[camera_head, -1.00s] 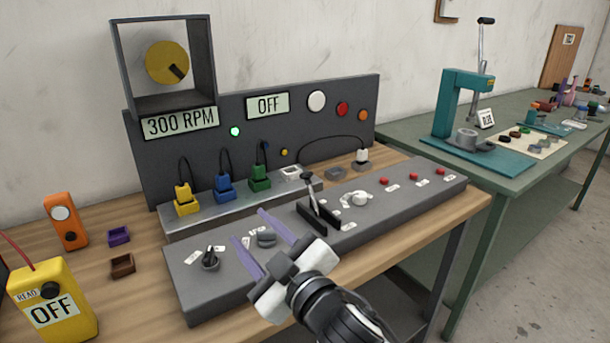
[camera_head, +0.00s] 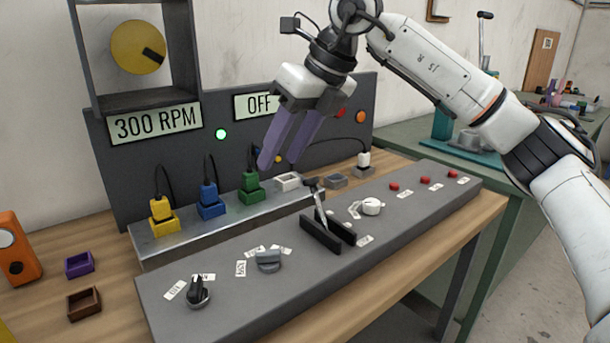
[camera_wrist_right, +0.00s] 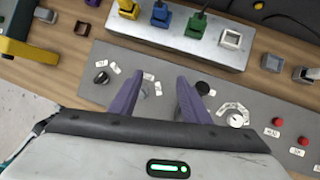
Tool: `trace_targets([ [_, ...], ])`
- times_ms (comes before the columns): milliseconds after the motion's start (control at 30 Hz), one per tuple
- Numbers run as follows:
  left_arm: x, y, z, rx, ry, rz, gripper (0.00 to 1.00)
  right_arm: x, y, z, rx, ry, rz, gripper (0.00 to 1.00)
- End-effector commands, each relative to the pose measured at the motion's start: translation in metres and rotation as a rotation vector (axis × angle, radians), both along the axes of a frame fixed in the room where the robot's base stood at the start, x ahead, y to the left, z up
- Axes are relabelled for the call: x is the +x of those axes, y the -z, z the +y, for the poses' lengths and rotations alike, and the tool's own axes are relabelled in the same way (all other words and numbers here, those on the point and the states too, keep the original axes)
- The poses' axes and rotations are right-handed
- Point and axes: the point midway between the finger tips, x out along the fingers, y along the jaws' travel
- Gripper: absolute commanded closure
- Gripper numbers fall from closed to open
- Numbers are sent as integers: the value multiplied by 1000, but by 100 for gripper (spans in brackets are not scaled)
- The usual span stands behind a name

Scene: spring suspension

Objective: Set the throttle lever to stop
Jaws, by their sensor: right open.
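The throttle lever (camera_head: 319,203) is a thin metal rod with a black knob, standing in a slot between two black guide plates (camera_head: 322,236) on the grey console. It leans slightly toward the back panel. My right gripper (camera_head: 277,162) is open and empty, raised above and behind the lever, its purple fingers pointing down. In the right wrist view the open fingers (camera_wrist_right: 161,78) hang over the console, and a black knob (camera_wrist_right: 203,88), seemingly the lever's, shows just right of the right finger. The guide is mostly hidden there. My left gripper is out of view.
The console (camera_head: 240,300) also carries a black knob (camera_head: 198,292), a grey knob (camera_head: 268,261), a white dial (camera_head: 371,206) and red buttons (camera_head: 425,180). Yellow, blue and green plugs (camera_head: 250,187) stand behind. Displays read 300 RPM (camera_head: 156,123) and OFF (camera_head: 257,104).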

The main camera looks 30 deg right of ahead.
Motion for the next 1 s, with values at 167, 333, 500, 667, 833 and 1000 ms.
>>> trace_targets([
  [167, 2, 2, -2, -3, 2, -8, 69, -17, -21, -71, -133, 167, 37, 57],
  [333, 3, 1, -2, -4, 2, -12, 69, -18, -12, -82, -157, 198, 52, 57],
  [500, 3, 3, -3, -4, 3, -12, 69, -6, 16, -81, -155, 194, 53, 57],
  [667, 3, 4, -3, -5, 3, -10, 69, 5, 43, -79, -154, 192, 51, 57],
  [833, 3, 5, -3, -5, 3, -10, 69, 14, 62, -78, -154, 191, 49, 57],
  [1000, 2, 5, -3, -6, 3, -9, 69, 17, 70, -78, -153, 192, 48, 57],
])
